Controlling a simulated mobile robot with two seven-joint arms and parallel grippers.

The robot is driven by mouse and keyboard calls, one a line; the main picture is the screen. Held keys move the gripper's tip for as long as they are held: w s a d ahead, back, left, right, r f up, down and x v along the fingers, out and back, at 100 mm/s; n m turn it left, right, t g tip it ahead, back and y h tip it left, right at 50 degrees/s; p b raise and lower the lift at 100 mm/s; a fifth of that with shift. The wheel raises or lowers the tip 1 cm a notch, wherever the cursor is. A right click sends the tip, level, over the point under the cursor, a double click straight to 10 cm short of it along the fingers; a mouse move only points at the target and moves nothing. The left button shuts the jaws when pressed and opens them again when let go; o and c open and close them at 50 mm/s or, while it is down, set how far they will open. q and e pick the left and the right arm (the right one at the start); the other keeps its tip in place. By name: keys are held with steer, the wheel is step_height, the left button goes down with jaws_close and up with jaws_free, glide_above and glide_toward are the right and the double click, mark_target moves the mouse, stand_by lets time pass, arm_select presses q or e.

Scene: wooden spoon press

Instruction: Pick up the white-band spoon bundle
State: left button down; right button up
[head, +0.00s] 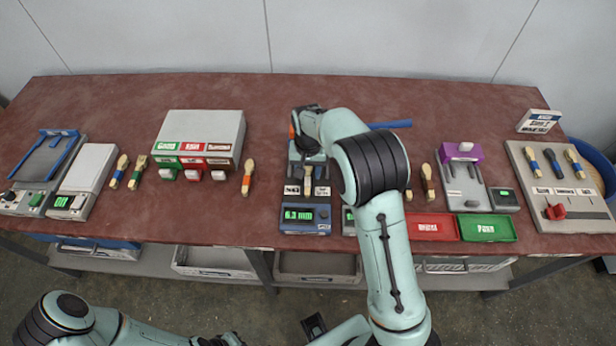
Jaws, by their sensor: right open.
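I cannot make out a white band on any spoon bundle at this size. One bundle (307,180) lies at the front of the blue measuring device (304,217), between two white labels. My right gripper (307,148) is open above the back part of that device, behind this bundle. Its fingertips are dark and hard to separate. Another bundle (408,194) is partly hidden beside my right forearm, with one more (428,182) to its right. My left arm is low at the bottom left; its gripper's state is unclear at the picture edge.
More bundles lie at left (118,170) and beside the button box (248,177). A red tray (431,227) and green tray (487,228) sit at the front right. A grey board (565,190) holds several bundles.

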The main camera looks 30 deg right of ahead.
step_height(320, 180, down, 2)
steer(key=shift+c, duration=0.3)
jaws_close()
